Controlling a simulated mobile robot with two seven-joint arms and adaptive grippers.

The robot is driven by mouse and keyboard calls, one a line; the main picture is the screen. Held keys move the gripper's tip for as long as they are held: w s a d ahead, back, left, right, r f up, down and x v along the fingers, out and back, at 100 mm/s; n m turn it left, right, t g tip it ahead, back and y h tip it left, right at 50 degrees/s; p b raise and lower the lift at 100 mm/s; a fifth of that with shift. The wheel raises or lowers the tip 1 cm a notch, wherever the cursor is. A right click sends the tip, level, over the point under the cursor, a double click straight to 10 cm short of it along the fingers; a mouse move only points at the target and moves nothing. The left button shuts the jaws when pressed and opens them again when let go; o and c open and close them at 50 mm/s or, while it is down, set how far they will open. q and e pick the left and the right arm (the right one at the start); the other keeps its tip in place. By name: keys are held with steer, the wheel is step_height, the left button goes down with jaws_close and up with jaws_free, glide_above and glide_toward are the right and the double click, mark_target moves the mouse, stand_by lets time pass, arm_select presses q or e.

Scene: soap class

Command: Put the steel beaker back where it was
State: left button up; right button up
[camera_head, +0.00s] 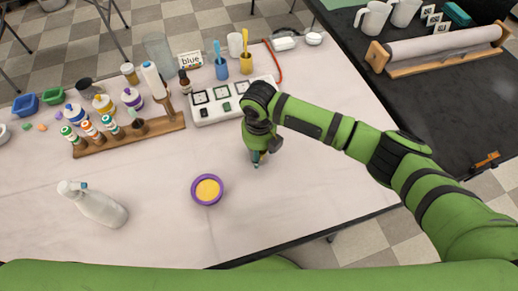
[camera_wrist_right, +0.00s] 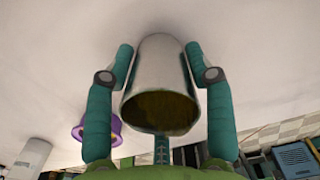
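The steel beaker (camera_wrist_right: 160,75) shows in the right wrist view, its open mouth toward the camera and a dark yellowish inside. My right gripper (camera_wrist_right: 159,55) has one teal finger along each side of the beaker, close against its walls; it looks shut on it. In the head view my right gripper (camera_head: 256,163) points down over the white table (camera_head: 300,195), right of the purple bowl. I cannot pick out the beaker there; the gripper seems to hide it. Whether its base touches the table is unclear. My left gripper is not in view.
A white switch panel (camera_head: 233,105), blue cup (camera_head: 222,70) and yellow cup (camera_head: 246,65) are behind. A wooden bottle rack (camera_head: 130,136) is back left. The table's front right is clear.

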steer(key=shift+o, duration=0.4)
steer(key=shift+r, duration=0.6)
step_height(320, 180, up, 11)
steer(key=shift+b, duration=0.3)
steer(key=shift+r, duration=0.1)
